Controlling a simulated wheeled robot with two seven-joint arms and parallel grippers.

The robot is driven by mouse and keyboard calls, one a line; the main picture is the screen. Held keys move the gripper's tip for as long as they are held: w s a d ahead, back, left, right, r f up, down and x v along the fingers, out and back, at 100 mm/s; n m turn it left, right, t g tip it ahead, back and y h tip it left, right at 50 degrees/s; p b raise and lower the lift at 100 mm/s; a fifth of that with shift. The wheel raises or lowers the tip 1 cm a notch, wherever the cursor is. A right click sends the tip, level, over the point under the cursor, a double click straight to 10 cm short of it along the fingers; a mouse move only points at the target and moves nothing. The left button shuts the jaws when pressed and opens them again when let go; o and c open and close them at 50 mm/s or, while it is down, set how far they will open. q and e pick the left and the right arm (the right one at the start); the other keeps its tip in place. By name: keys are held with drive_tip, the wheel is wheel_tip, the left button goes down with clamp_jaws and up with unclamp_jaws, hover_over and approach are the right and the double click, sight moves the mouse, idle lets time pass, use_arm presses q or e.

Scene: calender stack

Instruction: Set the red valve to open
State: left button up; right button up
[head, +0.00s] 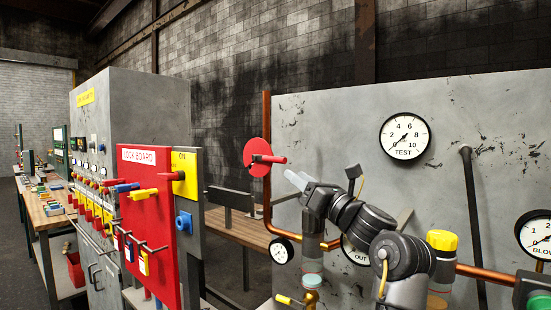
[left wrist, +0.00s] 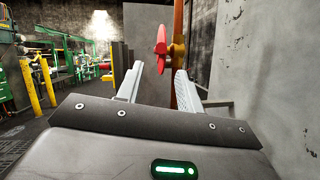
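The red valve (head: 257,151) is a round red disc with a red bar handle (head: 272,159) and a dark hub, on the copper pipe at the left edge of the grey panel. My left gripper (head: 290,176) is just right of and below it in the head view, fingers pointing toward it and apart from it. In the left wrist view the left gripper (left wrist: 158,68) is open and empty; the red handle (left wrist: 161,45) stands upright beyond the gap between the fingertips. Any open or shut marking on the valve cannot be made out. My right gripper is not in view.
A red lock board (head: 148,215) with several coloured handles stands to the left. The grey panel (head: 330,130) carries a TEST gauge (head: 404,137) and others. The copper pipe (head: 267,110) runs beside the valve. A yellow cap (head: 442,240) shows near my arm.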

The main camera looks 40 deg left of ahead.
sight(274, 160)
use_arm(q)
drive_tip(key=p+x, duration=0.3)
drive_tip(key=x, duration=0.6)
drive_tip(key=shift+s+d+r, duration=0.1)
drive_tip(key=shift+d+r, duration=0.05)
drive_tip(key=shift+a+r, duration=0.1)
drive_tip(key=shift+a, duration=0.4)
clamp_jaws()
